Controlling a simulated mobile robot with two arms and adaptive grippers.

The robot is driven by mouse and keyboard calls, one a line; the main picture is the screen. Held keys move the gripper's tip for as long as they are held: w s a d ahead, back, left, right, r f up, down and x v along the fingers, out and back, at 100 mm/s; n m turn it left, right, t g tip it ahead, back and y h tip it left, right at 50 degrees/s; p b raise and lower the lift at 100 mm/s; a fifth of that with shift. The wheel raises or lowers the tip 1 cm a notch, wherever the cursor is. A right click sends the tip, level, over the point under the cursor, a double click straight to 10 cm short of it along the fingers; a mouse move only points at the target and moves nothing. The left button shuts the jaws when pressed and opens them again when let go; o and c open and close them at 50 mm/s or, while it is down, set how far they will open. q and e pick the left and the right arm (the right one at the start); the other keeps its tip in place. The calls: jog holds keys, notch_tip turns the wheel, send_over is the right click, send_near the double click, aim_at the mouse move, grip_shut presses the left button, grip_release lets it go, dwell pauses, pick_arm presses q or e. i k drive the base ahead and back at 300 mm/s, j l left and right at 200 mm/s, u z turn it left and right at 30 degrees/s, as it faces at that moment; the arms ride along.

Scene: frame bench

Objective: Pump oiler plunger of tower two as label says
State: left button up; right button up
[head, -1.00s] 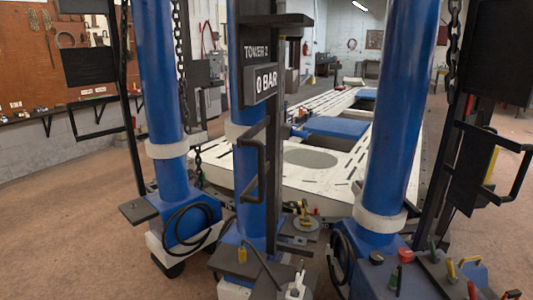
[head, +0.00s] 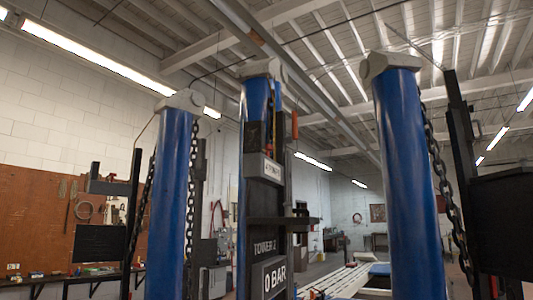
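Tower two is the middle blue column (head: 257,105) in the head view. It carries a dark sign reading TOWER 2 (head: 265,247) and below it a display reading 0 BAR (head: 275,277). A small light label (head: 271,169) sits higher on the tower's dark carriage; its text is too small to read surely. The oiler plunger cannot be made out in this view, and the tower's lower part is below the picture edge. Neither of my grippers is in view.
Another blue tower (head: 173,205) stands at the left and a third (head: 407,180) at the right, with chains beside them. A white slotted frame bench (head: 345,278) lies behind. A brown pegboard (head: 40,220) hangs on the left wall.

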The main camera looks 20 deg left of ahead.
aim_at(269, 148)
jog(key=u, duration=0.4)
jog(key=i+l+u, duration=0.2)
jog(key=l+u, duration=0.2)
jog(key=i+l+u, duration=0.1)
jog(key=l+u, duration=0.75)
jog(key=l, duration=1)
jog(key=i+j+z, duration=0.65)
jog(key=j, duration=0.25)
jog(key=i+j+z, duration=0.2)
jog(key=j, duration=0.15)
jog(key=j+z, duration=0.2)
jog(key=j, duration=0.2)
jog(key=i, duration=0.05)
